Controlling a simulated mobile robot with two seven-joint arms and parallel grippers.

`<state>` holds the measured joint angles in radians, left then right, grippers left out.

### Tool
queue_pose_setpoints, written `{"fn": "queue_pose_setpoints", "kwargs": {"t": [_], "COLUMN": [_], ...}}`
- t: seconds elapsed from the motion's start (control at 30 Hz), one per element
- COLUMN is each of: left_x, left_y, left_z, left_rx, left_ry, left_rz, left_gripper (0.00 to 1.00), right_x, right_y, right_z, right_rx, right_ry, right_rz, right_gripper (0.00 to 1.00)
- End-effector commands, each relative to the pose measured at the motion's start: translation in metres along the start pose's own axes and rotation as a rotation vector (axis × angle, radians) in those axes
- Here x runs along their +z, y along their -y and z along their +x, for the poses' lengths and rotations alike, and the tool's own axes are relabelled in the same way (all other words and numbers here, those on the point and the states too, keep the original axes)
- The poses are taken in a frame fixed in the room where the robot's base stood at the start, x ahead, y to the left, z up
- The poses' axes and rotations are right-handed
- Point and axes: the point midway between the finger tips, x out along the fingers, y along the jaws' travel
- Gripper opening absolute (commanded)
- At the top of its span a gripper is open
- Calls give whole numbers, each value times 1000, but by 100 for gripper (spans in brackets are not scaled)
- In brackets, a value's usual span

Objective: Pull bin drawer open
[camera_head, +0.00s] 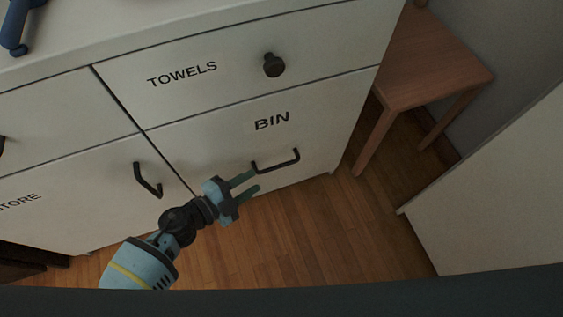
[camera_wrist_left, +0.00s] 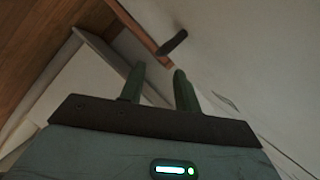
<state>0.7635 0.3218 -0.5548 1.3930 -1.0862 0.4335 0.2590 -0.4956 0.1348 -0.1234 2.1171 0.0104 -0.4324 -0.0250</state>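The bin drawer (camera_head: 225,140) is the lower right front of a white cabinet, marked BIN, and it looks shut. Its dark bar handle (camera_head: 277,162) runs across the front below the lettering. My left gripper (camera_head: 255,182) is open, with its two green fingers pointing at the left end of the handle. In the left wrist view the handle (camera_wrist_left: 173,42) shows dark, beyond the fingertips (camera_wrist_left: 159,68). Nothing is between the fingers there, and they look apart from the handle. My right gripper is not in view.
The TOWELS drawer (camera_head: 225,82) with a round knob (camera_head: 273,65) is above. A door with a dark handle (camera_head: 147,180) is to the left. A wooden stool (camera_head: 425,60) stands right of the cabinet, and a white panel (camera_head: 490,190) is at far right. Wooden floor (camera_head: 290,230) in front is clear.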

Motion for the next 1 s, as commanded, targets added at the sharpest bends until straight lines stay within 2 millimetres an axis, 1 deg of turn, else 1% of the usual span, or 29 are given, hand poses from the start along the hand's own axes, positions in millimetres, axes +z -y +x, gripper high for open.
{"fn": "queue_pose_setpoints", "kwargs": {"t": [0.17, 0.27, 0.37, 0.6, 0.7, 0.83, 1.0], "left_x": [0, 0, 0, 1, 1, 1, 0], "left_y": [1, 1, 1, 0, 0, 0, 1], "left_z": [1, 6, 17, 53, 65, 75, 79], "left_rx": [2, 1, -1, 0, 1, 1, 0], "left_ry": [-2, -3, -4, -3, -3, -2, -1], "left_rz": [6, 6, 5, 4, 4, 3, 4], "left_gripper": [33, 33, 33, 33, 33, 33, 33], "right_x": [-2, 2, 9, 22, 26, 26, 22], "right_y": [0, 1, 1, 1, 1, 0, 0], "right_z": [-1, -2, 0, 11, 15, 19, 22], "right_rx": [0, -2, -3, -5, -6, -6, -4], "right_ry": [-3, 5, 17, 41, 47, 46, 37], "right_rz": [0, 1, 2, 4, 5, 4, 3], "right_gripper": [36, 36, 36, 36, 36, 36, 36]}}
